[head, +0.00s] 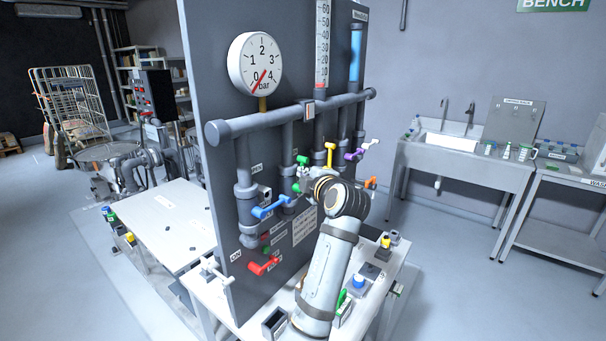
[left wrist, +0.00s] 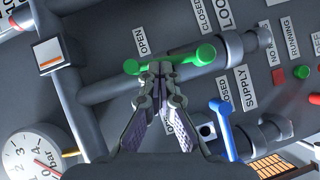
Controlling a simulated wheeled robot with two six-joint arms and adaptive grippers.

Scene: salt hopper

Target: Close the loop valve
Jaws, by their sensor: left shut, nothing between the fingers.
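The loop valve's green handle (left wrist: 170,60) lies along its grey pipe, its free end beside an OPEN label (left wrist: 141,40). A CLOSED label (left wrist: 201,14) and a partly cut-off label starting "LOO" (left wrist: 226,12) are near its pivot end. In the head view, part of the green handle (head: 303,160) shows just above my left gripper (head: 305,178). The left gripper's fingers (left wrist: 158,72) are shut and empty. Their tips overlap the handle near its free end; whether they touch it I cannot tell. My right gripper is in neither view.
A blue supply handle (left wrist: 222,122) is close beside the left gripper; it also shows in the head view (head: 271,207). The gauge (head: 255,64) hangs above.

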